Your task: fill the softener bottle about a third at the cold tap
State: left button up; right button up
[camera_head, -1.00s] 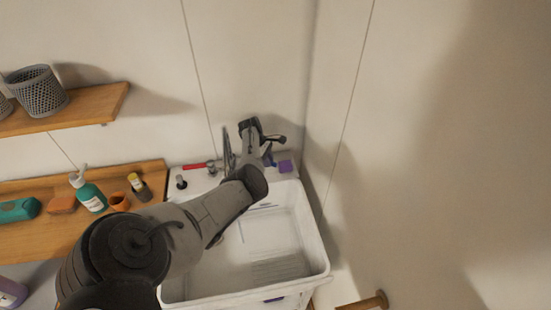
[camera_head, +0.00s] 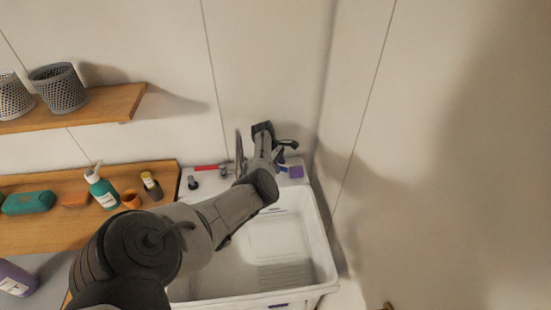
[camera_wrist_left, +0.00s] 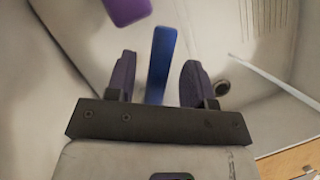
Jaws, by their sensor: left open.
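The sink's tap (camera_head: 239,152) stands at the back rim, with a red lever (camera_head: 206,168) on its left and a blue lever (camera_head: 281,168), the cold one, on its right. My left gripper (camera_head: 281,152) is over the blue lever, partly hidden by my own arm. In the left wrist view the blue lever (camera_wrist_left: 161,62) shows between the two open fingers (camera_wrist_left: 158,80), with a gap on each side. A purple bottle with a white label (camera_head: 16,279), possibly the softener bottle, is at the lower left, cut by the frame edge. No bottle shows under the tap.
The white sink basin (camera_head: 328,262) lies below my arm, close to the right wall. A purple block (camera_head: 296,172) sits on its back right rim.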

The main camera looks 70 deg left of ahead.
pick_arm(q)
jog(key=v, duration=1.3)
jog(key=shift+r+b, duration=0.3)
